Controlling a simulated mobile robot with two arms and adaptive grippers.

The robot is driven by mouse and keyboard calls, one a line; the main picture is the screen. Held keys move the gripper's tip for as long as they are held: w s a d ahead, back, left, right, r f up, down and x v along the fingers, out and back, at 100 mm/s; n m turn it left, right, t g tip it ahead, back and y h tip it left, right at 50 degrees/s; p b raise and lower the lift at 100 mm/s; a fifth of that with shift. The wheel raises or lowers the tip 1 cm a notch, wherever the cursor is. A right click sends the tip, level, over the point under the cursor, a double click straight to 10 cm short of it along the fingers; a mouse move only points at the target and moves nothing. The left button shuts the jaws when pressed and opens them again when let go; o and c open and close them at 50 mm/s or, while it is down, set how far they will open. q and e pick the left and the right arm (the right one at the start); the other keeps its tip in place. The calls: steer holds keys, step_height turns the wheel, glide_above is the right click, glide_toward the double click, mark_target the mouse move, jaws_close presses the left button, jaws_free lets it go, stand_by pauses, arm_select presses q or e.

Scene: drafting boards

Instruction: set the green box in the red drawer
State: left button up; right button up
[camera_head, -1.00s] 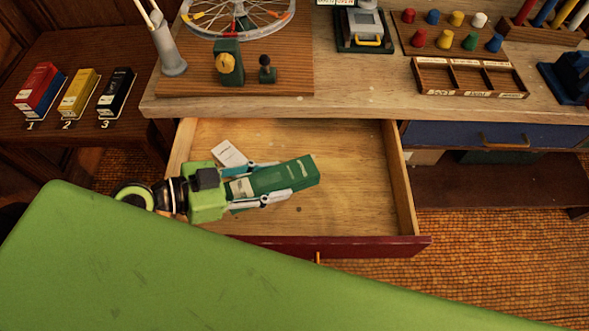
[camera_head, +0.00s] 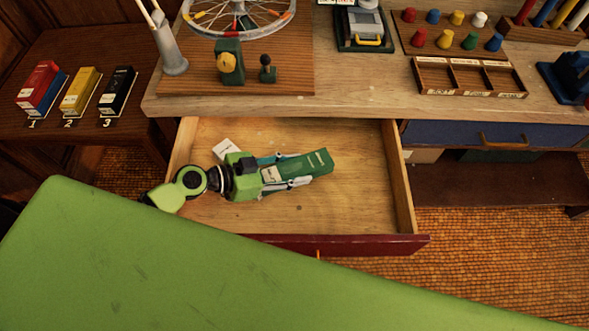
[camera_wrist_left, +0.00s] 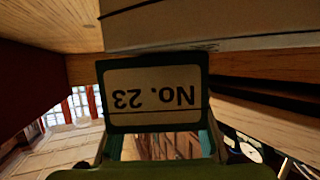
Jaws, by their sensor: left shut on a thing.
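The green box (camera_head: 312,163) is held lengthwise between the fingers of my left gripper (camera_head: 290,172), which is shut on it. In the head view the box and gripper are over the inside of the open red drawer (camera_head: 340,244). I cannot tell whether the box touches the drawer floor. In the left wrist view the box's end (camera_wrist_left: 153,95) shows an upside-down label reading "No. 23". A white card (camera_head: 227,148) lies in the drawer, partly hidden behind the gripper. My right gripper is not in view.
The workbench top (camera_head: 380,100) overhangs the back of the drawer. A closed blue drawer (camera_head: 450,134) is to the right. Red, yellow and black boxes stand on a side shelf (camera_head: 60,135) at left. A large green surface (camera_head: 200,260) fills the lower foreground. Bare drawer floor shows right of the box.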

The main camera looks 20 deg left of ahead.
mark_target(273, 176)
arm_select(q)
steer(key=shift+s+f, duration=0.15)
steer(key=shift+f, duration=0.55)
jaws_close()
steer(key=o, duration=1.3)
jaws_free()
steer(key=shift+f, duration=0.1)
steer(key=shift+s+a+r, duration=0.2)
steer(key=shift+a+r, duration=0.05)
steer(key=shift+a, duration=0.15)
steer(key=b+v, duration=0.3)
steer(key=v, duration=0.6)
steer(key=shift+a, duration=0.1)
steer(key=shift+v, duration=0.95)
steer(key=shift+r, duration=0.1)
